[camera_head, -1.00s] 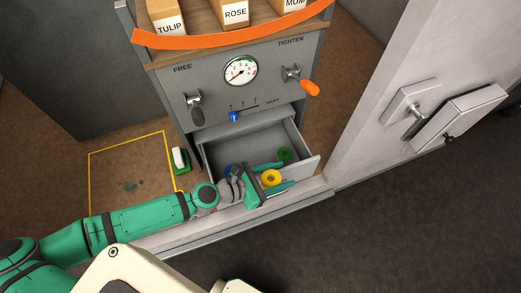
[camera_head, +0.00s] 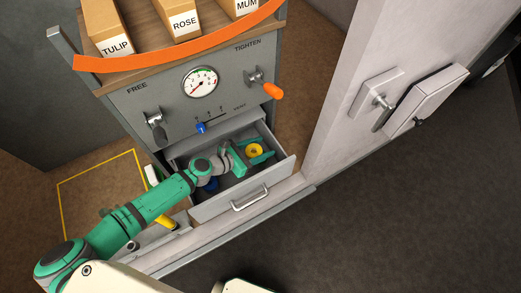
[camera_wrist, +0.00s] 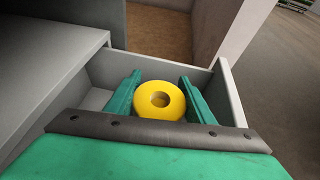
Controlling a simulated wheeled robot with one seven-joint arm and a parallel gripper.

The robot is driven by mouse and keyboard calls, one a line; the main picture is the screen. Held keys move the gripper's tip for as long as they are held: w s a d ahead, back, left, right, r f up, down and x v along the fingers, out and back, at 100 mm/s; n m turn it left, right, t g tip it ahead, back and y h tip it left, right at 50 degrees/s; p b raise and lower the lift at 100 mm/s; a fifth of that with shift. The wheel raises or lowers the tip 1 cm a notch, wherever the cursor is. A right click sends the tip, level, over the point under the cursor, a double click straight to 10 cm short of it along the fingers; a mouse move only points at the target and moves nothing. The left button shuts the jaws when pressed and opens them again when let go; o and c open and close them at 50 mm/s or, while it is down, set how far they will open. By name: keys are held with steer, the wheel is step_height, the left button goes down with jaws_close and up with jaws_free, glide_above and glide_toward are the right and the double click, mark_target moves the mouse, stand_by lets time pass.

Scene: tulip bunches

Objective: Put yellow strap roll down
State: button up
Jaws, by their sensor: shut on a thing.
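The yellow strap roll (camera_head: 255,150) is between the green fingers of my gripper (camera_head: 259,154), at the open grey drawer (camera_head: 245,200). In the wrist view the yellow roll (camera_wrist: 159,100) shows its round hole, with a finger of my gripper (camera_wrist: 160,98) on each side. My gripper is shut on it. The drawer's walls (camera_wrist: 228,93) stand around the fingers. The underside of the roll is hidden, so I cannot tell whether it touches the drawer floor.
A blue roll (camera_head: 211,185) lies in the drawer, partly behind my wrist. A pale pillar (camera_head: 335,120) stands to the right.

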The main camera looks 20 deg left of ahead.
mark_target(260, 151)
steer(key=shift+w+a+f, duration=0.2)
steer(key=shift+w+f, duration=0.2)
steer(key=shift+f, duration=0.15)
steer(key=shift+w+a+f, duration=0.2)
steer(key=shift+w+f, duration=0.2)
steer(key=shift+f, duration=1.55)
steer(key=shift+s, duration=0.1)
steer(key=o, duration=1.2)
steer(key=shift+c, duration=0.2)
steer(key=v, duration=1.2)
